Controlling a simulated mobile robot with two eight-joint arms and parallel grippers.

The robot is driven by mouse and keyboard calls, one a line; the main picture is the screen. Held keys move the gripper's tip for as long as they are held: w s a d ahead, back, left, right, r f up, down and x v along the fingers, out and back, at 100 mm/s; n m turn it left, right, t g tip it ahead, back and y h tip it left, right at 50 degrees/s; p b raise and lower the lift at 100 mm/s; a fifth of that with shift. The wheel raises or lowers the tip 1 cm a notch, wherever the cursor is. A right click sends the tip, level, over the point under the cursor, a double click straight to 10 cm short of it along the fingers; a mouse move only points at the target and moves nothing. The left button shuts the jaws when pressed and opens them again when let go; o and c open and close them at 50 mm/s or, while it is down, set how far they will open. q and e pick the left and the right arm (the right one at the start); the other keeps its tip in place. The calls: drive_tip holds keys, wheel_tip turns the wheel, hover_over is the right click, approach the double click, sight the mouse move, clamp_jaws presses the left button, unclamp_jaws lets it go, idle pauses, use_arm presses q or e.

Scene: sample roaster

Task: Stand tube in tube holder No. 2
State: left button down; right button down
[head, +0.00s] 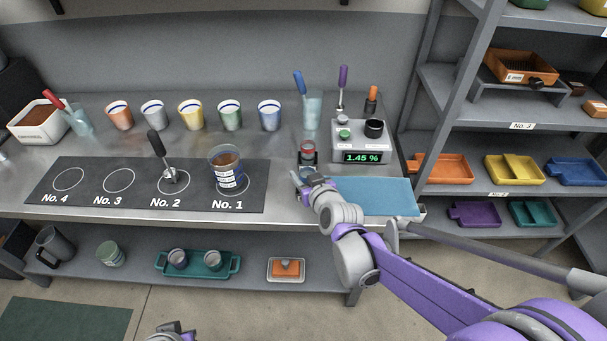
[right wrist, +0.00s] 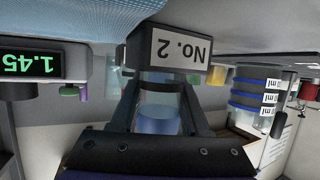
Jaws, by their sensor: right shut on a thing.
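My right gripper (head: 303,181) is at the bench top, between the No. 1 spot and the blue mat. In the right wrist view, which is upside down, its fingers (right wrist: 160,108) are shut on a clear tube with blue in it (right wrist: 158,121). Tube holder No. 2 (right wrist: 143,52), a dark block with a white "No. 2" label, stands right at the fingertips. Whether the tube is seated in the holder or only beside it, I cannot tell. My left gripper (head: 173,332) barely shows at the bottom edge of the head view; its jaws are unclear.
A meter reading 1.45 % (head: 362,145) stands just right of the gripper, behind the blue mat (head: 375,196). A measuring beaker (head: 226,168) stands on the black mat (head: 95,202) at No. 1. Several coloured cups line the back. A shelf rack (head: 470,100) stands at right.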

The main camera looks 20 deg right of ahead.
drive_tip(key=shift+c, duration=2)
unclamp_jaws()
drive_tip(key=shift+s+r, duration=0.15)
drive_tip(key=shift+r, duration=0.1)
drive_tip(key=p+v, duration=0.3)
drive_tip(key=v, duration=0.8)
drive_tip(key=shift+s, duration=0.4)
drive_tip(key=s+d+f+g, duration=0.1)
drive_tip(key=s+f+g, duration=0.3)
drive_tip(key=s, duration=0.5)
drive_tip(key=s+d+f+m+g+h, duration=0.1)
drive_tip(key=s+f+g, duration=0.3)
drive_tip(key=s, duration=0.6)
drive_tip(key=shift+s+g+h, duration=0.2)
drive_tip(key=shift+g+h, duration=0.1)
